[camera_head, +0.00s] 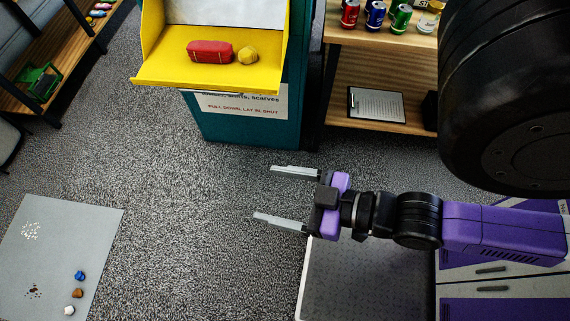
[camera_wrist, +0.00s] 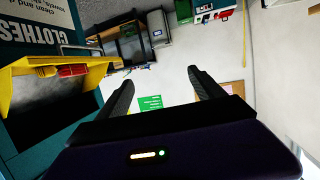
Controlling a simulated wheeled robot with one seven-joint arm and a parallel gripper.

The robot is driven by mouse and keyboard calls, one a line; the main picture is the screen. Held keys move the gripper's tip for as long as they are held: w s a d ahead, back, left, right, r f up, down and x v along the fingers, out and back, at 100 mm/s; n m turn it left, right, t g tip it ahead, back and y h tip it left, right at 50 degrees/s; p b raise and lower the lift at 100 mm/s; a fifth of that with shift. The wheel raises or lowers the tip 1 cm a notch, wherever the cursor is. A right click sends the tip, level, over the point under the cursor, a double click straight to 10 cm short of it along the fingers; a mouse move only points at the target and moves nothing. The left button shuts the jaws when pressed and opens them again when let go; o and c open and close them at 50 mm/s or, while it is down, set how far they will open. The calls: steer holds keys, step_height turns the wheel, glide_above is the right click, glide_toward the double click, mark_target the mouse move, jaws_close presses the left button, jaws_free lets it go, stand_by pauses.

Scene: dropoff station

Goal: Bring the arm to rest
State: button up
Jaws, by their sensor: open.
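My gripper (camera_head: 282,196) is open and empty, held over the carpet in front of the teal bin. Its two fingers are spread apart and point left in the head view. In the wrist view the fingers (camera_wrist: 160,90) stand apart with nothing between them, against a pale wall. My purple and black arm stretches in from the right in the head view.
A teal bin (camera_head: 250,128) has its yellow drop tray (camera_head: 160,75) open, holding a red bundle (camera_head: 210,51) and a yellow bundle (camera_head: 247,54). A wooden shelf (camera_head: 375,70) with cans stands right of it. A grey mat (camera_head: 95,235) lies left. Carpet between is clear.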

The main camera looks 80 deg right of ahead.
steer(key=shift+s+a+r+n+y, duration=0.5)
steer(key=shift+s+a+r+y, duration=0.3)
steer(key=shift+s+a+r, duration=0.25)
steer(key=shift+w, duration=0.1)
stand_by(0.5)
